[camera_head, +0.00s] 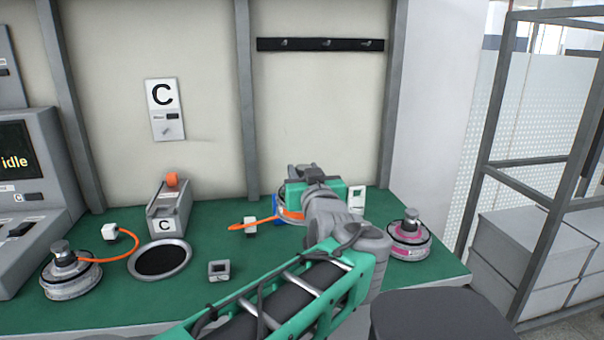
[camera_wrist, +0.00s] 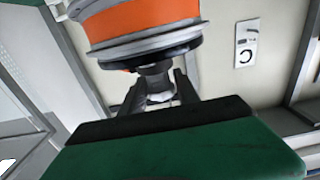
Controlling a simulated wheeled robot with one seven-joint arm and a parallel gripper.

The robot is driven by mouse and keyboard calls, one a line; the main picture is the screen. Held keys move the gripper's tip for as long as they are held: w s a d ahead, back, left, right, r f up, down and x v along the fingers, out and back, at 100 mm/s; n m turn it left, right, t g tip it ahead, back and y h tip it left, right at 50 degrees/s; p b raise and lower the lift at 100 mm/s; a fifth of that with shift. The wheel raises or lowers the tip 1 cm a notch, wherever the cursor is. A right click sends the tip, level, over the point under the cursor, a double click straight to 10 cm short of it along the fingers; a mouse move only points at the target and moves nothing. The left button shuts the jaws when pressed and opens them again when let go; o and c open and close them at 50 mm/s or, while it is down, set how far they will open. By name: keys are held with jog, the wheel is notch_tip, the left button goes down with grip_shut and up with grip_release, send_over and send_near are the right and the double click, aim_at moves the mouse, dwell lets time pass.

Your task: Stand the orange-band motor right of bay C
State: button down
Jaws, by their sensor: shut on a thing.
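The orange-band motor (camera_wrist: 145,22) fills the top of the wrist view, with a broad orange band and a grey rim. My gripper (camera_wrist: 158,88) is shut on its narrow neck. In the head view my gripper and arm hide most of the motor (camera_head: 291,217); only a little orange and a grey edge show. I cannot tell there whether it touches the bench. Bay C has a wall sign (camera_head: 164,96), a grey block marked C (camera_head: 167,213) and a dark round recess with a pale ring (camera_head: 187,258). The held motor is right of these.
A motor (camera_head: 70,275) with an orange cable stands left of the recess. A pink-band motor (camera_head: 408,241) stands at the right. A small grey box (camera_head: 219,270) and a white connector (camera_head: 250,227) lie on the green bench (camera_head: 120,305). A dark round stool (camera_head: 440,318) is in front.

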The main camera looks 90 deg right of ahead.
jog(key=shift+r, duration=0.2)
notch_tip(320, 180, down, 11)
jog(key=b, duration=1.1)
jog(key=shift+a+r, duration=0.1)
jog(key=shift+f+b, duration=0.8)
jog(key=shift+f, duration=0.1)
jog(key=shift+f+b, duration=0.35)
jog(key=shift+b, duration=0.3)
jog(key=shift+f+b, duration=0.65)
jog(key=shift+f, duration=0.05)
